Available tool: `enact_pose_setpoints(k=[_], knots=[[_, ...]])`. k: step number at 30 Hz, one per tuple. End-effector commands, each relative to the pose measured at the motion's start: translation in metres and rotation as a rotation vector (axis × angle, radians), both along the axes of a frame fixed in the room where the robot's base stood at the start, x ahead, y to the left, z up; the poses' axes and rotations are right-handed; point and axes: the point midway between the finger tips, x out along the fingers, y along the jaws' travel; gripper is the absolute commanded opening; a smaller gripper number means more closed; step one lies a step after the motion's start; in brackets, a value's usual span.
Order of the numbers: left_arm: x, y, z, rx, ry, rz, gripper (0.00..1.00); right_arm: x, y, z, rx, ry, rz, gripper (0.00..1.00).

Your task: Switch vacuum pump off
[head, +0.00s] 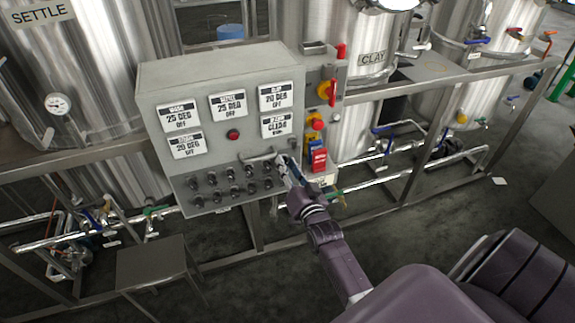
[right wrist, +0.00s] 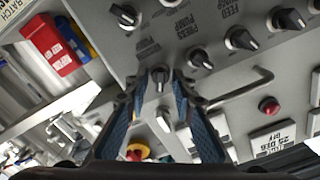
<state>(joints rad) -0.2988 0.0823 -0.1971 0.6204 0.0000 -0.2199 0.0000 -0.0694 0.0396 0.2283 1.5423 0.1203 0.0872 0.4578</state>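The grey control panel (head: 216,152) carries rows of dark selector knobs below its displays. My right gripper (head: 284,168) is at the panel's lower right, partly covering the knobs there. In the right wrist view, my right gripper (right wrist: 160,75) has its two blue-padded fingers spread, with one knob (right wrist: 160,80) between the tips. I cannot tell whether the fingers touch that knob. The lettering near it is too faint to read, so I cannot tell which is the vacuum pump knob. Nearby knobs have labels reading press pump and feed pump. My left gripper is not in view.
A metal handle (head: 258,157) juts from the panel close to the gripper. Red and blue parts (head: 319,158) and a red-yellow switch (head: 326,92) are mounted at the panel's right side. Steel tanks (head: 340,60) and pipes stand behind. A small metal table (head: 152,262) stands at lower left.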

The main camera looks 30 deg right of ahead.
Motion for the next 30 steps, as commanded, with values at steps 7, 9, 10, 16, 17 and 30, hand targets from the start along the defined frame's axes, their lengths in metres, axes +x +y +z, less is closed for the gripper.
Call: enact_pose_setpoints(k=[7, 9, 10, 16, 17, 30], knots=[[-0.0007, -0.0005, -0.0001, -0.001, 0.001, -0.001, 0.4, -0.0003, 0.0001, 0.0, 0.0, 0.0, 0.0, 0.0], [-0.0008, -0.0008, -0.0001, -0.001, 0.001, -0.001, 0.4, -0.0003, 0.0001, 0.0, 0.0, 0.0, 0.0, 0.0], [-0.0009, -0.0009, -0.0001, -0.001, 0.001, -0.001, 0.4, -0.0003, 0.0001, 0.0, -0.001, 0.0, 0.0, 0.0], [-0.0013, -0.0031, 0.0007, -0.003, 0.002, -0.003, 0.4, -0.0003, 0.0001, 0.0002, -0.027, 0.007, 0.0, 0.0], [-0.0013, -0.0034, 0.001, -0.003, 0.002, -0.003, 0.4, -0.0003, 0.0001, 0.0002, -0.037, 0.009, 0.0, 0.0], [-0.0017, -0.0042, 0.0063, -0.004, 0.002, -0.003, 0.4, -0.0001, 0.0002, 0.0011, -0.346, 0.082, 0.0, 0.0]])
